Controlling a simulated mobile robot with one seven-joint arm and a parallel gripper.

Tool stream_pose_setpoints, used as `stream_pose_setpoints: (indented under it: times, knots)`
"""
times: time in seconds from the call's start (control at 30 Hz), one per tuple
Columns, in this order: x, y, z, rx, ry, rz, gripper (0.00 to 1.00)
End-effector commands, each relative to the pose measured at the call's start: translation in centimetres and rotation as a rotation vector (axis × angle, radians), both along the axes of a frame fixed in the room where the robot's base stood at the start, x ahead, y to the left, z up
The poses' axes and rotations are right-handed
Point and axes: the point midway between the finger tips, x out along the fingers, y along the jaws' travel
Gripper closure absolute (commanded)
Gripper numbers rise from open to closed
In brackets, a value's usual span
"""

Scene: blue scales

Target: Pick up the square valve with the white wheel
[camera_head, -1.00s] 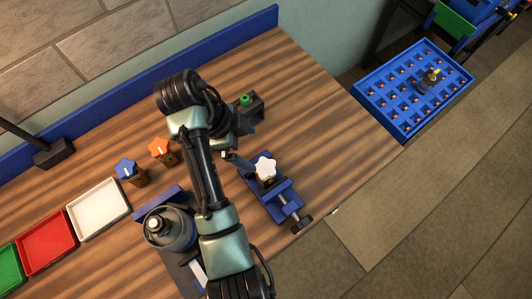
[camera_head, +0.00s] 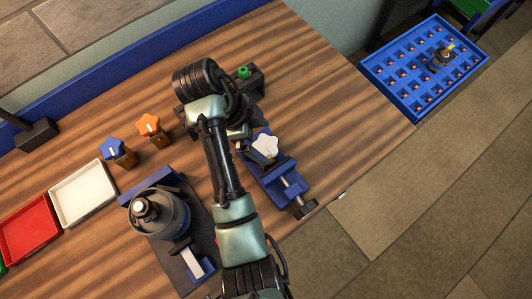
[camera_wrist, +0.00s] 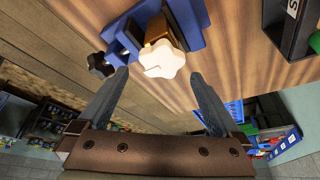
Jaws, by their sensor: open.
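The valve with the white star-shaped wheel (camera_head: 265,147) sits at the blue vise (camera_head: 270,184) on the wooden table. In the wrist view its white wheel (camera_wrist: 160,62) faces me, with a brass-coloured body (camera_wrist: 157,28) behind it against the vise. My gripper (camera_wrist: 159,76) is open and empty, its two fingers spread to the left and right of the wheel. I cannot tell how far the fingertips are from it in depth. In the head view my arm hides most of the gripper, which is just left of the valve.
Valves with orange (camera_head: 149,125) and blue (camera_head: 113,149) wheels stand to the left. A green-topped part (camera_head: 243,72) sits behind my arm. A grey bottle-like object (camera_head: 160,218) stands on a fixture nearby. White (camera_head: 84,194) and red (camera_head: 30,228) trays lie left. A blue compartment tray (camera_head: 400,96) is beyond the table.

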Motion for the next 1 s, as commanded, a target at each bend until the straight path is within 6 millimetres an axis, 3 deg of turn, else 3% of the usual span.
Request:
stream_pose_setpoints:
  times: [0.2, 0.57, 1.0]
  knots:
    - [0.1, -0.2, -3.2, -0.001, 0.0, -0.002, 0.0]
    - [0.1, -0.9, -4.4, -0.001, 0.001, 0.0, 0.0]
    - [0.1, -0.9, -4.4, -0.001, 0.001, 0.0, 0.77]
